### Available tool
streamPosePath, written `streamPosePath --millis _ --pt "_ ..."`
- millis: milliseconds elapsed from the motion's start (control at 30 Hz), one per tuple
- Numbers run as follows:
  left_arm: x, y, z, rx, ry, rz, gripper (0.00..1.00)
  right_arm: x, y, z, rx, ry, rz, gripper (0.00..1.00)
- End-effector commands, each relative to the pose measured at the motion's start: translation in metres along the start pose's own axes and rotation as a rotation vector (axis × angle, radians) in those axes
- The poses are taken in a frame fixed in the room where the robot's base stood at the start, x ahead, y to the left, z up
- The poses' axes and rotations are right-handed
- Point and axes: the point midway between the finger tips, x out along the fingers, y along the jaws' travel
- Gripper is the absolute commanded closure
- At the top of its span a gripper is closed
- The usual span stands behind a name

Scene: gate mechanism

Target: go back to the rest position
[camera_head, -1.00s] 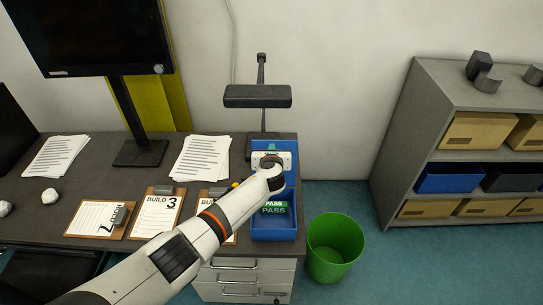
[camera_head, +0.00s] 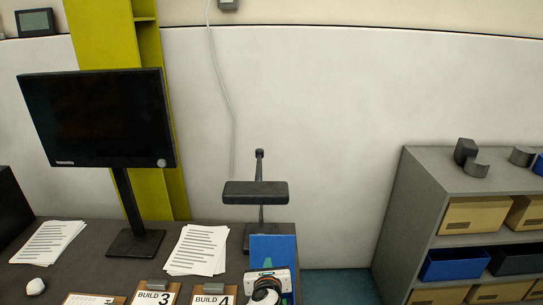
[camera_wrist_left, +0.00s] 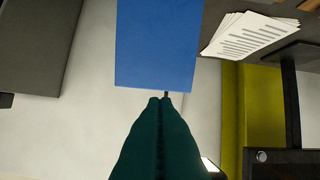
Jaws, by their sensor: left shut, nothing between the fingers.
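My left gripper (camera_head: 268,283) shows at the bottom edge of the head view, in front of a blue tray (camera_head: 272,247) on the dark desk. Its white body shows there, but its fingertips are hard to make out. In the left wrist view its dark green fingers (camera_wrist_left: 160,99) are together with nothing between them. A flat blue surface (camera_wrist_left: 158,45) lies just beyond the fingertips in that view. I cannot tell whether they touch. My right gripper is not in view.
A monitor (camera_head: 97,118) and a lamp-like stand (camera_head: 256,192) rise from the desk. Papers (camera_head: 197,250) and clipboards (camera_head: 155,292) lie left of the gripper. A grey shelf (camera_head: 410,205) with bins stands at the right.

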Motion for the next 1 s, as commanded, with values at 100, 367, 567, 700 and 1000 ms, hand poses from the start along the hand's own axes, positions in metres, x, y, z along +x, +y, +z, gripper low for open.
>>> streamPosePath --millis 100,367,567,700,1000 --pt "-0.029 -0.018 0.035 -0.361 -0.112 -0.048 1.0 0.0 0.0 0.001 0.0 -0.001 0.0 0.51" --pt "-0.145 -0.109 0.119 -1.557 -0.338 -0.462 1.0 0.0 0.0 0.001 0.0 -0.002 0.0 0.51" --pt "-0.217 -0.157 0.143 -2.069 -0.311 -0.762 1.0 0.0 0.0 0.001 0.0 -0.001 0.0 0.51" --pt "-0.256 -0.178 0.149 -2.291 -0.255 -0.919 1.0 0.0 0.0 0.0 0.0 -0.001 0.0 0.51" --pt "-0.32 -0.209 0.152 -2.593 -0.106 -1.174 1.0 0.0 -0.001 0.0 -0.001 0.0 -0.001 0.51"
